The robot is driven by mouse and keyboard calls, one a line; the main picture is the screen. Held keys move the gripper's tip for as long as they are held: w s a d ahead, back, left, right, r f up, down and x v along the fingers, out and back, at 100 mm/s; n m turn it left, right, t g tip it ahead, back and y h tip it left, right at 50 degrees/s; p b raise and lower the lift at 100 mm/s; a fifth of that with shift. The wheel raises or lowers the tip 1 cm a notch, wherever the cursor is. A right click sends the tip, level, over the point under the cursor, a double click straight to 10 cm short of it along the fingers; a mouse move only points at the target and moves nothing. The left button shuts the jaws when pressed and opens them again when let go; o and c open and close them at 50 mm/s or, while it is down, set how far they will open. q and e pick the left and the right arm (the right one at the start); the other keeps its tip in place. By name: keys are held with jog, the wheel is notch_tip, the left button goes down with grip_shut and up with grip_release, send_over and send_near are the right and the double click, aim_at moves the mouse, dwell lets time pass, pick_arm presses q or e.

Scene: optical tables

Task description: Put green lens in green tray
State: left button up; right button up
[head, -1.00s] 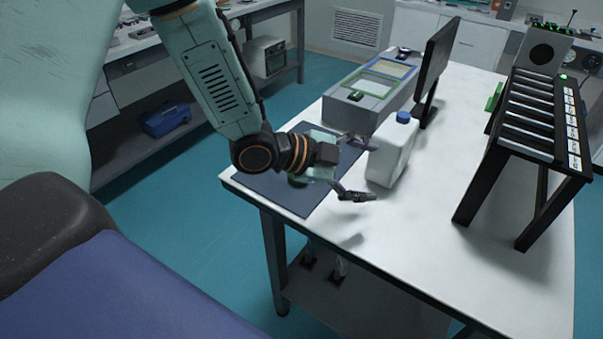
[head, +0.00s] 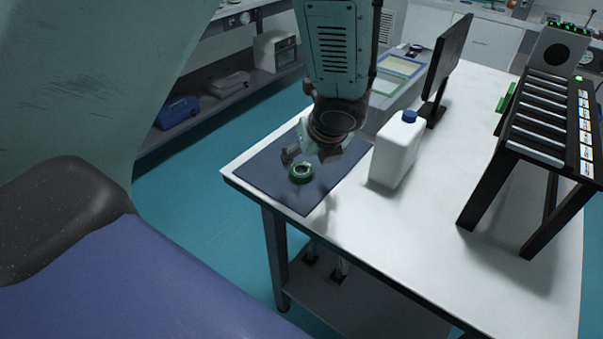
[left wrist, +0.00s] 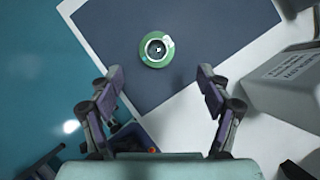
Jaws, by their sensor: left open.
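The green lens (head: 301,172) is a small ring with a green rim, lying flat on the dark mat (head: 262,178) near the table's corner. In the left wrist view the green lens (left wrist: 157,48) lies beyond the fingertips, roughly centred between them. My left gripper (head: 310,157) hangs just above the mat beside the lens, pointing down. In the left wrist view my left gripper (left wrist: 160,80) has its fingers wide apart with nothing between them. The green tray (head: 386,94) is a green-framed recess in the grey box behind my arm, partly hidden by it. My right gripper is out of view.
A white bottle with a blue cap (head: 397,150) stands right of the mat, close to my left gripper. A blue-framed tray (head: 402,66) lies behind the green one. A monitor (head: 447,62) and a black rack (head: 545,120) stand farther right. The table's front right is clear.

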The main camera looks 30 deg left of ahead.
aim_at(302, 169)
pick_arm(q)
jog(key=shift+a+f, duration=0.2)
jog(key=shift+f, duration=0.3)
jog(key=shift+w+a+f+b, duration=0.15)
jog(key=shift+w+f+b, duration=0.15)
jog(key=shift+f+b, duration=0.15)
jog(key=b+x, duration=0.1)
jog(key=x, duration=0.1)
jog(key=b+x, duration=0.1)
jog(key=x, duration=0.1)
jog(key=shift+s+a, duration=0.25)
jog(key=shift+a+f+b, duration=0.15)
jog(key=shift+a+b, duration=0.05)
jog(key=shift+b, duration=0.1)
jog(key=shift+w+f, duration=0.1)
jog(key=shift+w, duration=0.2)
jog(key=shift+d, duration=0.1)
jog(key=shift+c, duration=0.5)
